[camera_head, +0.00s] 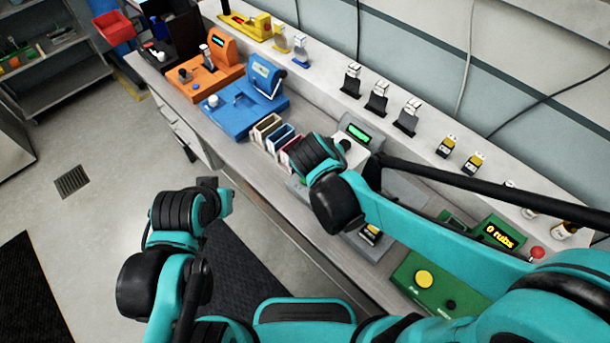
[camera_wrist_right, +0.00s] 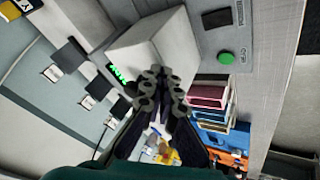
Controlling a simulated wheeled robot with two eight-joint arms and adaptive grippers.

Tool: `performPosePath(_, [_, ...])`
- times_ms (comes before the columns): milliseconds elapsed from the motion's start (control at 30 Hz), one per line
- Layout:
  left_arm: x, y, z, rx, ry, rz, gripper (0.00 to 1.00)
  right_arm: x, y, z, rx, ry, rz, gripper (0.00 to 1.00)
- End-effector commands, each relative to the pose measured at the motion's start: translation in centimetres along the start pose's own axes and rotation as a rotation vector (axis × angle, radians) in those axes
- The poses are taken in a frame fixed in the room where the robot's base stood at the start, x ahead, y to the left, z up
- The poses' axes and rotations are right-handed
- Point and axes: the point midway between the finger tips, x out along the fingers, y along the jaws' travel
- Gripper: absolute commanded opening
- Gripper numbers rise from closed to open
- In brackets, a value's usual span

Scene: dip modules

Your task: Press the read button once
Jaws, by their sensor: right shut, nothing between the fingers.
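A grey device with a lit green display (camera_head: 358,132) stands in the middle of the bench. In the right wrist view, a round green button (camera_wrist_right: 226,57) sits on its grey panel; the label beside it is too small to read surely. A white block (camera_wrist_right: 155,45) is on the device, beside the button. My right gripper (camera_wrist_right: 160,78) is shut and empty, its fingertips close to the white block and apart from the green button; contact with the block cannot be told. In the head view my right wrist hides much of the device. My left gripper (camera_head: 207,184) is by the bench's front edge; its fingers are unclear.
Small open boxes (camera_head: 266,130) stand left of the device, then a blue machine (camera_head: 245,115) and an orange machine (camera_head: 205,75). A green box with a yellow button (camera_head: 424,279) lies to the right, near a "0 rubs" display (camera_head: 498,235). Several black stands (camera_head: 376,97) line the back shelf.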

Motion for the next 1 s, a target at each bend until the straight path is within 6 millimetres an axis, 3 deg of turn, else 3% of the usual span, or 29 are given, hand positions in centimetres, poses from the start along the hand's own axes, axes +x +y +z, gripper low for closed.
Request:
performPosePath(200, [-1.4,0.0,-1.0,0.000,0.000,0.000,0.00,0.0,-4.2,-2.7,-0.038,0.042,0.085,0.00])
performPosePath(433, [-2.1,0.0,-1.5,0.000,0.000,0.000,0.00,0.1,-7.3,-3.8,-0.050,0.087,0.152,0.00])
performPosePath(1000, [-2.1,0.0,-1.5,0.000,0.000,0.000,0.00,0.3,-8.1,-3.8,-0.049,0.098,0.168,0.00])
